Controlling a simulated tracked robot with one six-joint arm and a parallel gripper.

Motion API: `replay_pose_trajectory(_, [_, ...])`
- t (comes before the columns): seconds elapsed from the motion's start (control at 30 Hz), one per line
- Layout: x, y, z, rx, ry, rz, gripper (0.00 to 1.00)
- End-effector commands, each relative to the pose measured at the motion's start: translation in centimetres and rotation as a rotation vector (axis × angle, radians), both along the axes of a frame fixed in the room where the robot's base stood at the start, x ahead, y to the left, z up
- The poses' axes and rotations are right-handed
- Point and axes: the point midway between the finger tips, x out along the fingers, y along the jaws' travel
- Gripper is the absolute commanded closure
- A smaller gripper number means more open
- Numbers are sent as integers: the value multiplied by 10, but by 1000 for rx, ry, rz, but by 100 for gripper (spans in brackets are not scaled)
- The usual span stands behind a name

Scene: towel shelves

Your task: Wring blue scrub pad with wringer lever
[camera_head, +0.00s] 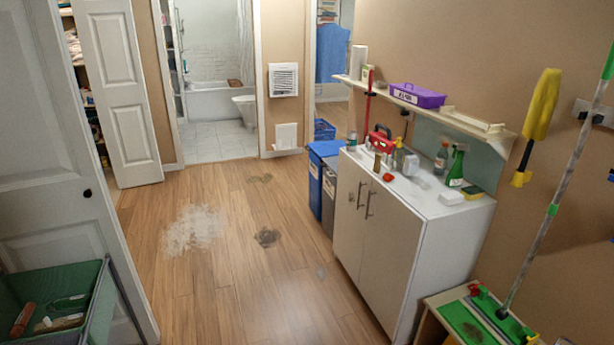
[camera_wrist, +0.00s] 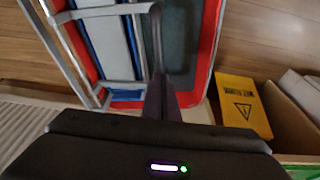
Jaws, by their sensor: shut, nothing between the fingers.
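In the wrist view a red-rimmed bucket (camera_wrist: 212,40) lies below my gripper, with a grey metal wringer frame (camera_wrist: 60,35) across its left side. Blue strips (camera_wrist: 88,38) show between the frame's bars; I cannot tell whether they are the blue scrub pad. A dark upright bar (camera_wrist: 156,35), which looks like the wringer lever, rises just beyond my fingers. My gripper (camera_wrist: 160,88) is shut and empty, with its dark fingers close to the bar's lower end; I cannot tell if they touch. The gripper and wringer do not show in the head view.
A yellow warning sign (camera_wrist: 243,105) and a cardboard box (camera_wrist: 292,115) stand right of the bucket. In the head view, a white cabinet (camera_head: 430,225) with cleaning bottles stands at right, and a green bin (camera_head: 100,290) at lower left. The wooden floor (camera_head: 215,280) between is open, with several stains.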

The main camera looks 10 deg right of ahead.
Motion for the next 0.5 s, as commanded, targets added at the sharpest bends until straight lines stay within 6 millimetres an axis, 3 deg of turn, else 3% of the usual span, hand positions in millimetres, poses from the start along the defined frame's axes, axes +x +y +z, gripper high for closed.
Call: replay_pose_trajectory(0.5, [1,-3,32,-5,-2,0,100])
